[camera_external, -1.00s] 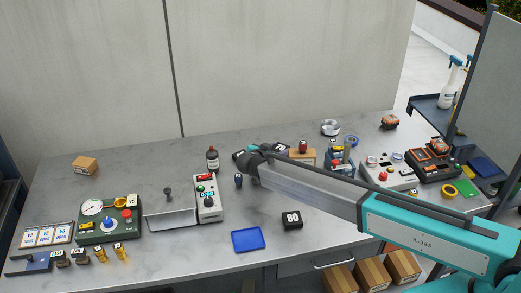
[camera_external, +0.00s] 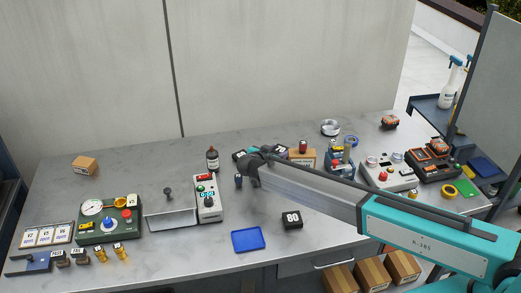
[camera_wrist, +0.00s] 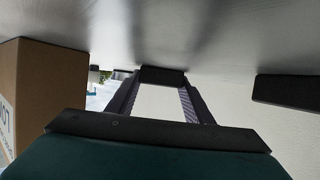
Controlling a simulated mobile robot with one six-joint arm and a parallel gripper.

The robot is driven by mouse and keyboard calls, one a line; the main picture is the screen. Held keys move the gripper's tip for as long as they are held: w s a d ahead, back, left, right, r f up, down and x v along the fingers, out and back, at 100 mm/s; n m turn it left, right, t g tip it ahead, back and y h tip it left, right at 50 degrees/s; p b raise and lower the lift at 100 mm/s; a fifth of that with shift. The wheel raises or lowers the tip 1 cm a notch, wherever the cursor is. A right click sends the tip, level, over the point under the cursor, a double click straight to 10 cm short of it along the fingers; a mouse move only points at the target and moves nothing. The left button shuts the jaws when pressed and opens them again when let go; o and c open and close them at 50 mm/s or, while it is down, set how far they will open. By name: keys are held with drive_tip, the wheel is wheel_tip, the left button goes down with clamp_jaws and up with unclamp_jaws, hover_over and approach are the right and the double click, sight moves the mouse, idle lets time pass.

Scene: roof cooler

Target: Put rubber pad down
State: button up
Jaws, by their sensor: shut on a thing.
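The rubber pad (camera_wrist: 162,76), a small dark block, is between my fingertips in the wrist view, at or very near the grey worktop. I cannot tell whether it touches. My gripper (camera_wrist: 161,98) is shut on it. In the external view my gripper (camera_external: 258,158) is low over the back middle of the bench, left of a cardboard box. A dark block with a white label (camera_external: 281,150) shows just beyond it; I cannot tell for sure that this is the held pad.
The cardboard box (camera_wrist: 45,90) stands close on the left in the wrist view, and another dark block (camera_wrist: 286,90) is on the right.

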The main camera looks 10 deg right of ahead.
drive_tip(key=shift+s+d+f+b, duration=0.15)
drive_tip(key=shift+s+f+b, duration=0.05)
drive_tip(key=shift+f+b, duration=0.55)
drive_tip(key=shift+r, duration=0.1)
drive_tip(key=o, duration=1.2)
drive_tip(key=shift+w+r+p, duration=0.1)
drive_tip(key=shift+r+p, duration=0.55)
drive_tip(key=shift+p, duration=0.85)
drive_tip(key=shift+s+a+f+b, duration=0.1)
drive_tip(key=shift+s+a+b, duration=0.15)
drive_tip(key=shift+b, duration=0.2)
drive_tip(key=shift+b+v, duration=0.5)
drive_tip(key=shift+v, duration=0.45)
drive_tip(key=b+v, duration=0.2)
drive_tip(key=v, duration=0.2)
drive_tip(key=b+v, duration=0.2)
drive_tip(key=v, duration=0.2)
drive_tip(key=shift+w+a+r, duration=0.1)
drive_tip(key=shift+a+r, duration=0.05)
drive_tip(key=shift+r, duration=0.15)
drive_tip(key=shift+s+a+r+b, duration=0.4)
